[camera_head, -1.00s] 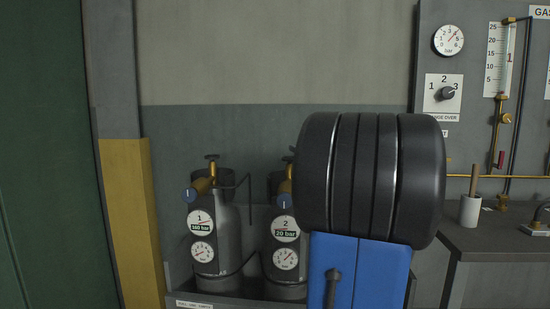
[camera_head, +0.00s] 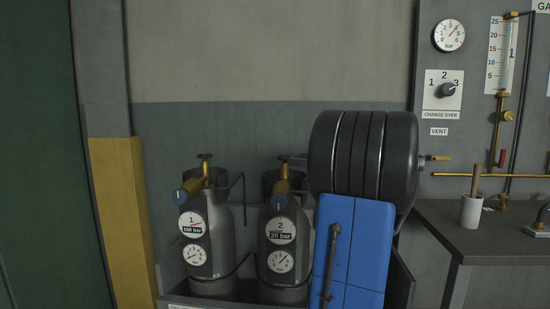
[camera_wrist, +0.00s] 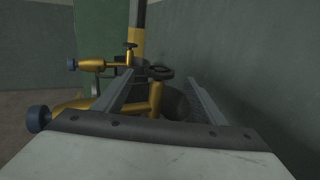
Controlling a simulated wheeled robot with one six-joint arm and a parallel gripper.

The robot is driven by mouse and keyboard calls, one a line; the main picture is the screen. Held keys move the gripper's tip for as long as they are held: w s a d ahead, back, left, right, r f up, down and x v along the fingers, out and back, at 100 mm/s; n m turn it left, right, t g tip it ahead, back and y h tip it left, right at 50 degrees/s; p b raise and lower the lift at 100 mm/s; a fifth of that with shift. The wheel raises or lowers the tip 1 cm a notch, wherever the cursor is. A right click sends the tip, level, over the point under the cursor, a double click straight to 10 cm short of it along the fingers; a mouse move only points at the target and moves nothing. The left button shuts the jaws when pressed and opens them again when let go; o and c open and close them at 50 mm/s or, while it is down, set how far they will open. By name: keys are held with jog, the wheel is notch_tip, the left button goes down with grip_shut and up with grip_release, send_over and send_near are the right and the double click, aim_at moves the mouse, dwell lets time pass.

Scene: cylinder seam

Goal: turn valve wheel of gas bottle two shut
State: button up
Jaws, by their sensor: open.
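Gas bottle two (camera_head: 285,232) is a grey cylinder with a dial marked 2 and 20 bar. Its brass valve (camera_head: 284,180) is on top, and the dark valve wheel (camera_head: 290,157) shows only partly beside my arm. In the wrist view the dark round valve wheel (camera_wrist: 160,72) appears between the tips of my open gripper (camera_wrist: 162,77), with one finger on each side. No contact shows, and I cannot tell how deep the wheel sits. My gripper is hidden behind my arm in the head view.
Gas bottle one (camera_head: 206,235) stands just left; its valve handle (camera_wrist: 131,46) shows farther off in the wrist view. A yellow post (camera_head: 122,215) is at the left. A bench (camera_head: 490,235) with a white cup (camera_head: 471,210) is at the right. The wall is close behind the bottles.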

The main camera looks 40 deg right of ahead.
jog(key=x, duration=1.1)
jog(key=shift+w+a, duration=0.15)
jog(key=shift+w, duration=0.05)
jog(key=shift+c, duration=0.5)
jog(key=c, duration=1)
